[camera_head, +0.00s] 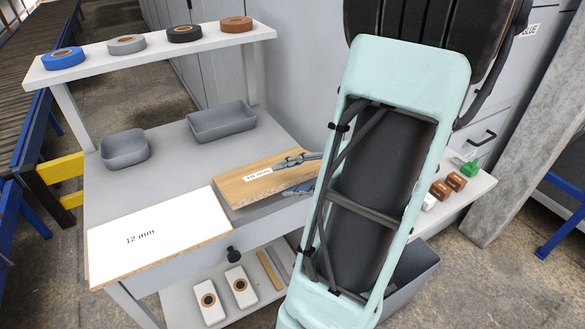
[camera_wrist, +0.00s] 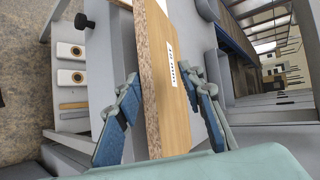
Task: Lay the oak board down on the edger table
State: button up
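The oak board (camera_head: 262,184), labelled 18 mm, lies with its wood face up at the right end of the grey workbench, beside the white board. In the wrist view the oak board (camera_wrist: 172,112) shows its speckled edge and oak face between my fingers. My gripper (camera_head: 298,174) is open, with one finger over the face and one beyond the front edge. In the wrist view the gripper (camera_wrist: 162,78) has space beside the board's edge, and contact is not clear. My pale green arm hides part of the bench's right side. I cannot identify the edger table.
The white 12 mm board (camera_head: 160,237) covers the bench's front left. Two grey bins (camera_head: 222,121) stand behind. A raised shelf (camera_head: 150,50) carries several tape rolls. A lower shelf (camera_head: 195,312) holds white blocks. A grey column stands at right.

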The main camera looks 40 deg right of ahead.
jog(key=shift+s+r+g+h+p, duration=0.1)
jog(key=shift+r+g+h+p, duration=0.2)
jog(key=shift+g+p, duration=0.65)
jog(key=shift+s+r+g+h+p, duration=0.1)
jog(key=shift+g+h+p, duration=0.3)
jog(key=shift+p, duration=1.1)
jog(key=shift+r+g+h+p, duration=0.15)
jog(key=shift+g+h+p, duration=0.15)
jog(key=shift+g+p, duration=0.7)
jog(key=shift+p, duration=0.85)
jog(key=shift+s+d+f+g+p, duration=0.1)
jog(key=shift+d+f+g+p, duration=0.1)
jog(key=shift+g+p, duration=0.2)
jog(key=shift+s+d+r, duration=0.2)
jog(key=shift+s, duration=0.25)
jog(key=shift+s+d+r, duration=0.2)
jog(key=shift+s, duration=0.3)
jog(key=shift+s+d+r, duration=0.2)
jog(key=shift+s, duration=0.25)
jog(key=o, duration=0.6)
jog(key=shift+c, duration=0.2)
jog(key=shift+r, duration=0.1)
